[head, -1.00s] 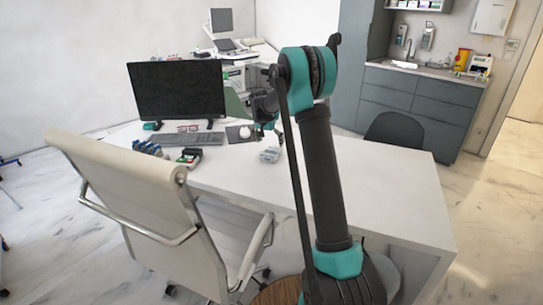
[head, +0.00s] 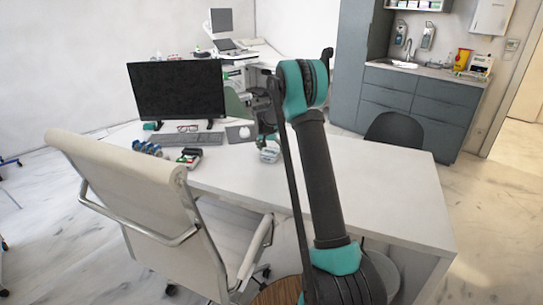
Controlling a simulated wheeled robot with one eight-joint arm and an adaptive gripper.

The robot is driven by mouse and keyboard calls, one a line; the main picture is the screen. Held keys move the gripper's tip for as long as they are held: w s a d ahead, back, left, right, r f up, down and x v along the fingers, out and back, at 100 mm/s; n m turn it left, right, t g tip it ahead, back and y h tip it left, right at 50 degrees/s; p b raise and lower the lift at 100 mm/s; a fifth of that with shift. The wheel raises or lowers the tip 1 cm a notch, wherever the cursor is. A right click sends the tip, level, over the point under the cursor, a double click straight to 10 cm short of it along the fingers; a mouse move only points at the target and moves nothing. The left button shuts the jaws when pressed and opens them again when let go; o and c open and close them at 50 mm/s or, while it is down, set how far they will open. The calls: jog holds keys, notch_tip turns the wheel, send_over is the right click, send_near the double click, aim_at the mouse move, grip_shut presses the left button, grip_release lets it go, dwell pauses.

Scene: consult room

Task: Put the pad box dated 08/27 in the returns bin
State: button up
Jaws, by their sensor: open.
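My gripper (head: 267,138) is open and points down over the desk, partly hidden by my own arm. Just below its fingers is a small pale, bluish box-like item (head: 270,155) on the desk; whether the fingers touch it cannot be told. A small dark container with green and white contents (head: 189,157) stands left of it, and a cluster of blue items (head: 147,148) lies further left. No date can be read on anything, so I cannot tell which is the 08/27 pad box. I cannot make out a returns bin.
The white desk (head: 370,185) is bare to the right of my arm. A cream chair (head: 130,200) is at the near side, a dark chair (head: 395,129) behind.

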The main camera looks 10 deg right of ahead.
jog(key=shift+f, duration=0.25)
dwell(0.3)
jog(key=c, duration=1.3)
jog(key=shift+r, duration=0.1)
jog(key=shift+c, duration=0.2)
